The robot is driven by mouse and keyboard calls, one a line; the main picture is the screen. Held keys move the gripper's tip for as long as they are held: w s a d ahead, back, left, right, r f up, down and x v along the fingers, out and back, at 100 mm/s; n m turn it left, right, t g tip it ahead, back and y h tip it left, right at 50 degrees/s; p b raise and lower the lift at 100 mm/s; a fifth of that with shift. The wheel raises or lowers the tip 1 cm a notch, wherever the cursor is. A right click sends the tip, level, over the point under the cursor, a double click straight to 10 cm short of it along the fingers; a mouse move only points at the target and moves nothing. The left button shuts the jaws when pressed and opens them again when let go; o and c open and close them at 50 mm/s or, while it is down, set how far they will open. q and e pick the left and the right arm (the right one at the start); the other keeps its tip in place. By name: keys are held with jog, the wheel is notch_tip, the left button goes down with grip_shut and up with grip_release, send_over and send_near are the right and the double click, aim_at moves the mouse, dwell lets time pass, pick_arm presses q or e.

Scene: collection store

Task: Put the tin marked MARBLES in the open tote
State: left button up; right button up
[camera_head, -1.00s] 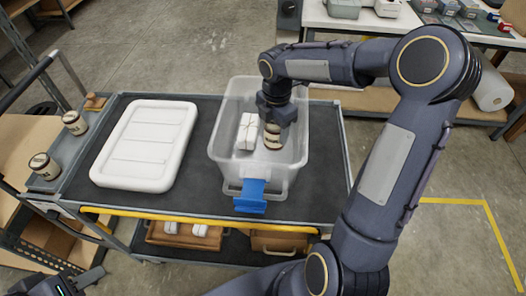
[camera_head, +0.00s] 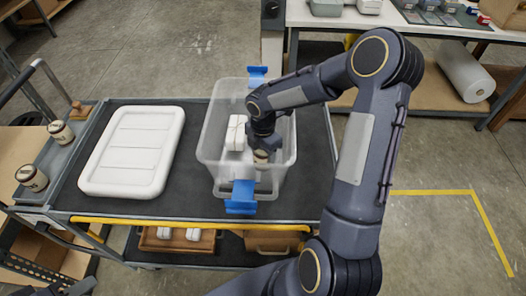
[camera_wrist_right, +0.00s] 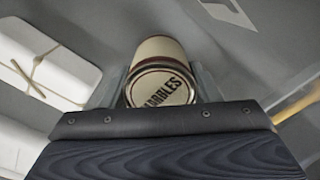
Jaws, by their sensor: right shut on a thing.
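The tin marked MARBLES (camera_wrist_right: 160,60) is cream with a dark band. In the right wrist view its lettered end faces the camera between my fingers. My right gripper (camera_head: 262,149) is shut on the tin (camera_head: 261,157) and holds it inside the open tote, to the right of a white bundle. Whether the tin touches the tote floor is unclear. The open tote (camera_head: 208,150) is clear plastic with blue latches at its near and far ends, standing on the dark cart top. A bit of my left gripper (camera_head: 78,288) shows at the bottom left; its fingers are unclear.
A white string-tied bundle (camera_head: 236,132) lies in the tote, also in the right wrist view (camera_wrist_right: 45,65). A white lid (camera_head: 132,152) lies left of the tote. Two similar tins (camera_head: 60,132) (camera_head: 32,178) stand in the cart's left side tray. The cart top (camera_head: 310,185) is bare right of the tote.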

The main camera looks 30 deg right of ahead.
jog(key=shift+f, duration=0.1)
jog(key=o, duration=0.8)
jog(key=shift+f, duration=0.1)
jog(key=shift+c, duration=0.2)
jog(key=o, duration=0.4)
jog(key=shift+o, duration=0.2)
